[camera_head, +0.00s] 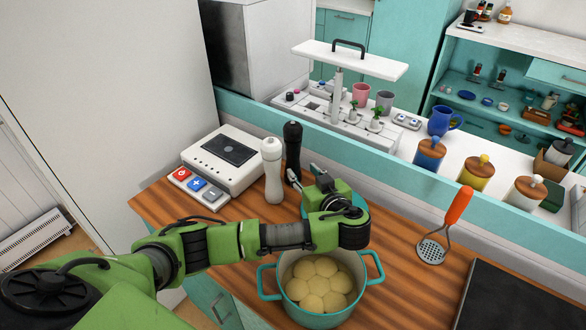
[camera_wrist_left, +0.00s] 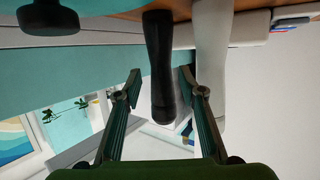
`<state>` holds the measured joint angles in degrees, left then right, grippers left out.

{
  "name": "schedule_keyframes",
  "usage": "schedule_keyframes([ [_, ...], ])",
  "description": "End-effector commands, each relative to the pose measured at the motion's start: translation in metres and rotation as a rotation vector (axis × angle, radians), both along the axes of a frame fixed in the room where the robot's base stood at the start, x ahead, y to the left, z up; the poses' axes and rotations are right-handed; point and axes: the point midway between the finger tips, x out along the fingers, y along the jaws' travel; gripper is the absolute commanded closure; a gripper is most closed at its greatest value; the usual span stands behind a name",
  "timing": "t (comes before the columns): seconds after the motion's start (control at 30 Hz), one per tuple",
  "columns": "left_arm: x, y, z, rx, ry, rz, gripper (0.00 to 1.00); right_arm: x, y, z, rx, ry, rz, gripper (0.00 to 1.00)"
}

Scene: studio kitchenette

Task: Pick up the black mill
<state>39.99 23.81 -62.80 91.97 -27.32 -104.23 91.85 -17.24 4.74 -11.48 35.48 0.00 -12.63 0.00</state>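The black mill (camera_head: 292,145) stands upright on the wooden counter, just behind and right of the white mill (camera_head: 272,168). My left gripper (camera_head: 303,175) is open at the near right side of the black mill, low on its body; one finger partly covers its lower part. In the left wrist view, which looks upside down, the black mill (camera_wrist_left: 158,55) appears between the two open fingers (camera_wrist_left: 160,78). I cannot tell if either finger touches it. The white mill (camera_wrist_left: 211,60) shows beyond the finger on the right. My right gripper is not in view.
A teal pot (camera_head: 262,282) with pale round pieces stands below my left forearm. A white scale (camera_head: 225,158) is left of the mills. A raised ledge (camera_head: 390,175) runs behind.

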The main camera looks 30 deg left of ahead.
Motion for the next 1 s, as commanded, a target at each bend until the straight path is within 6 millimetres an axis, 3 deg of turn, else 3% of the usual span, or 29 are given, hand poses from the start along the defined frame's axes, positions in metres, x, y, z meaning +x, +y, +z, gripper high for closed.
schedule_keyframes([
  [0.5, 0.041, 0.047, -0.012, 0.005, 0.0, 0.003, 0.63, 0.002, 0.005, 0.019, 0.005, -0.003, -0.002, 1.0],
  [0.87, 0.048, 0.054, -0.018, 0.0, 0.0, 0.0, 0.63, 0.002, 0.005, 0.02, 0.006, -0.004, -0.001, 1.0],
  [1.0, 0.048, 0.054, -0.018, 0.0, 0.0, 0.0, 0.99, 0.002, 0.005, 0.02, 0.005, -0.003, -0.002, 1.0],
])
